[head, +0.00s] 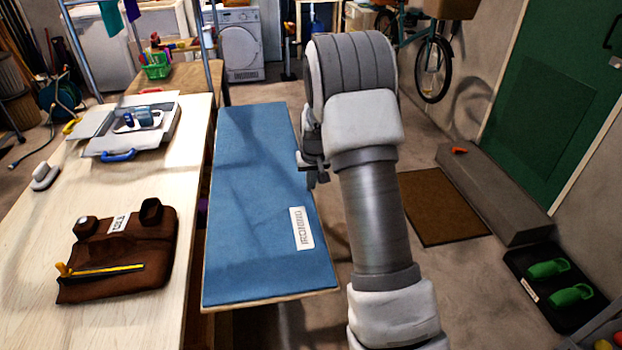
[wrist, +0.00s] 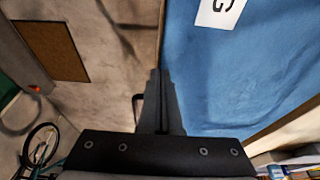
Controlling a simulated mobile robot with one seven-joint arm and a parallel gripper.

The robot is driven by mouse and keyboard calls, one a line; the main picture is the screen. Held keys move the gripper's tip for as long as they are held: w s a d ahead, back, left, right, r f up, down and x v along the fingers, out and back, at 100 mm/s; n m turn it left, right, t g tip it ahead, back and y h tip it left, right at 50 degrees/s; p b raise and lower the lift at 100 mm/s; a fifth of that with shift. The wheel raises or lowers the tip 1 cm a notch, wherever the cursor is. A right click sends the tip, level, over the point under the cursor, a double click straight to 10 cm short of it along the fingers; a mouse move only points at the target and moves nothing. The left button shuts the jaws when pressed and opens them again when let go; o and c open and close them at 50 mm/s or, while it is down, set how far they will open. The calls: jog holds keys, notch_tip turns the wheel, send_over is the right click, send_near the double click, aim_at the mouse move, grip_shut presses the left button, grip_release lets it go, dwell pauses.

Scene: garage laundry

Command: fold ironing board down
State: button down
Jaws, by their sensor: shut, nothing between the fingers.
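The ironing board (head: 255,190) is a blue flat panel with a white "IRONING" label (head: 302,228). It lies roughly level along the right side of the workbench. In the wrist view the blue board (wrist: 235,75) fills the right part. My gripper (head: 305,172) is at the board's right edge in the head view, partly hidden by my own arm. In the wrist view my gripper (wrist: 160,75) is shut and empty, its fingers over the board's edge line. I cannot tell whether they touch the board. The board's supports are hidden.
The workbench (head: 150,200) on the left holds a brown tool roll (head: 120,250) and an open case (head: 130,125). On the right are a brown mat (head: 440,205), a grey step (head: 490,195) and a tray with green clogs (head: 560,285).

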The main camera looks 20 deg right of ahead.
jog(key=shift+f, duration=0.1)
jog(key=shift+d+f+b, duration=0.15)
jog(key=shift+f+b, duration=0.3)
jog(key=shift+b, duration=0.05)
jog(key=w+a+f+y+b, duration=0.1)
jog(key=a+f+y+b, duration=0.15)
jog(key=f+b, duration=0.6)
jog(key=a+f+y+b, duration=0.1)
jog(key=a+f+b, duration=0.4)
jog(key=f, duration=0.7)
jog(key=w+a+f+b, duration=0.2)
jog(key=a+f, duration=0.3)
jog(key=a, duration=0.4)
jog(key=w+a+f+b, duration=0.1)
jog(key=a+f+b, duration=0.4)
jog(key=a, duration=0.4)
jog(key=shift+w+a+f+m+t+y, duration=0.35)
jog(key=shift+a+f+m+t+y, duration=0.05)
jog(key=shift+f+y, duration=0.05)
jog(key=shift+d, duration=0.1)
